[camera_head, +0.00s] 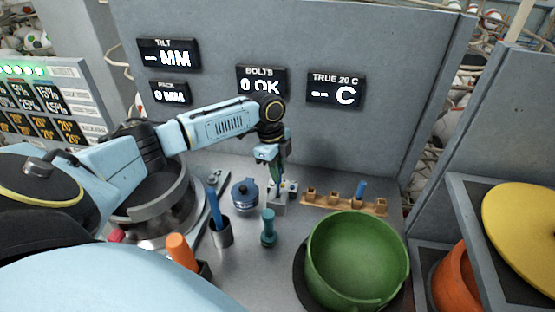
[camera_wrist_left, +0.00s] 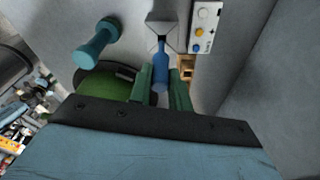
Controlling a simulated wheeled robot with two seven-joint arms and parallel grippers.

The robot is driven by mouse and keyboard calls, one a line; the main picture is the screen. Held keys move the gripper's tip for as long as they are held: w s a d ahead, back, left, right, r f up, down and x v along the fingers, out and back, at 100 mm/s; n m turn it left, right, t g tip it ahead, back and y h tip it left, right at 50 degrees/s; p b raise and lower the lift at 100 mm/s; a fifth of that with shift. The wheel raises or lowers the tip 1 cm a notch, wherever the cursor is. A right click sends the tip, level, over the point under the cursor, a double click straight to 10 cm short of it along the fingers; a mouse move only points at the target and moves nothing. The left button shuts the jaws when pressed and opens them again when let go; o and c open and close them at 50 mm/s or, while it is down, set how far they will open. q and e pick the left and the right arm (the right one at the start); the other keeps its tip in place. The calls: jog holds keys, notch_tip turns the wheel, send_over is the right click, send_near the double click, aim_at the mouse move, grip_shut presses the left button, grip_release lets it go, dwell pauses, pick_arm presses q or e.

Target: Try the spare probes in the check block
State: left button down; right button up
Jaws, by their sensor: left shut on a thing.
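My left gripper (camera_head: 277,176) points down at the small grey check block (camera_head: 279,209) at the back middle of the bench. Its green fingers (camera_wrist_left: 166,88) are shut on a blue probe (camera_wrist_left: 161,70). The probe's narrow end meets the grey block (camera_wrist_left: 163,21) in the left wrist view; I cannot tell how deep it sits. A white panel with coloured buttons (camera_wrist_left: 203,30) is beside it. Another blue probe (camera_head: 361,188) stands in the wooden rack (camera_head: 326,203) to the right; the rack's other holders look empty. My right gripper is not in view.
A big green pot (camera_head: 350,270) stands in front of the rack. A grey wall (camera_head: 380,140) with displays is behind.

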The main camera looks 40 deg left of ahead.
pick_arm(q)
jog(key=shift+f, duration=0.1)
dwell(0.4)
jog(key=shift+f, duration=0.7)
jog(key=shift+f, duration=0.1)
jog(key=shift+f+b, duration=0.45)
jog(key=shift+f, duration=0.2)
jog(key=shift+f, duration=0.1)
jog(key=shift+f, duration=0.7)
jog(key=shift+f+b, duration=0.1)
jog(key=shift+b, duration=0.2)
